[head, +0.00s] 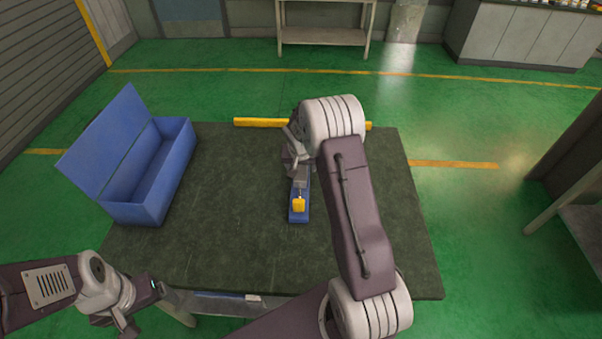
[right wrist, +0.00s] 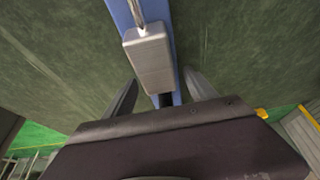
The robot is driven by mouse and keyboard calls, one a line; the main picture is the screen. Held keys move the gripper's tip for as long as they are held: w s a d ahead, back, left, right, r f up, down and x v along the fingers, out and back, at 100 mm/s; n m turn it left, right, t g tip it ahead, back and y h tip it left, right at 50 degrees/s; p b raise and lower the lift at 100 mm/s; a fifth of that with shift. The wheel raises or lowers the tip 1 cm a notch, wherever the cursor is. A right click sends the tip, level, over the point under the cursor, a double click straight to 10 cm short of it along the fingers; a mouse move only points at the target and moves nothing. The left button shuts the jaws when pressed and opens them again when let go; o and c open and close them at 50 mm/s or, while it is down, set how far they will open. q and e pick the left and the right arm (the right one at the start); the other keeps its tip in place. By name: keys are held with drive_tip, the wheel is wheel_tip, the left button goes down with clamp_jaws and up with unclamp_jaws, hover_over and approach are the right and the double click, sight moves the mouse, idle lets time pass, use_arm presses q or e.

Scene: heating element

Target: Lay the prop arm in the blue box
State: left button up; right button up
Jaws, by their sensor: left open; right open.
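The blue box (head: 172,187) stands open on the left of the dark table, its lid tilted up to the left. A narrow blue piece (head: 298,218) with a yellow block (head: 299,204) lies mid-table under my right gripper (head: 297,172); it may be the prop arm, but I cannot tell for sure. In the right wrist view the blue strip (right wrist: 125,14) carries a metal rod and a grey block (right wrist: 148,62). My right gripper's open fingers are on either side of it, not visibly closed on it. My left gripper (head: 130,305) is open and empty near the front left edge.
The dark table top (head: 235,190) is clear between the box and the blue piece. A yellow bar (head: 262,122) runs along the far edge, partly hidden by my right arm. A shelf (head: 325,35) and a cabinet (head: 530,35) stand well behind.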

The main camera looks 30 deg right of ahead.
drive_tip(key=shift+s+r, duration=0.1)
clamp_jaws()
